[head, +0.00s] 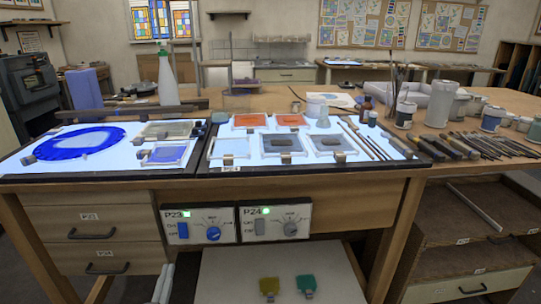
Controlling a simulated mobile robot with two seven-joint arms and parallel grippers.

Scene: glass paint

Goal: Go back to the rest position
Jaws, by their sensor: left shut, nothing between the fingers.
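My left gripper (165,270) shows only in part at the bottom edge, as two pale fingers close together, shut and empty. It is low in front of the drawers, below the worktop and apart from everything on it. My right gripper is not in view. The workbench holds two lit light panels, a left one (60,166) and a right one (222,165). A large blue oval glass piece (75,143) lies on the left panel. Small framed panes, two of them orange (291,120), lie on the right panel.
Control boxes P23 (183,226) and P24 (275,224), each with a green light, are on the bench front. Drawers (97,217) are at left. A lower white shelf (230,280) bears a yellow and a green piece. Jars and brushes crowd the right.

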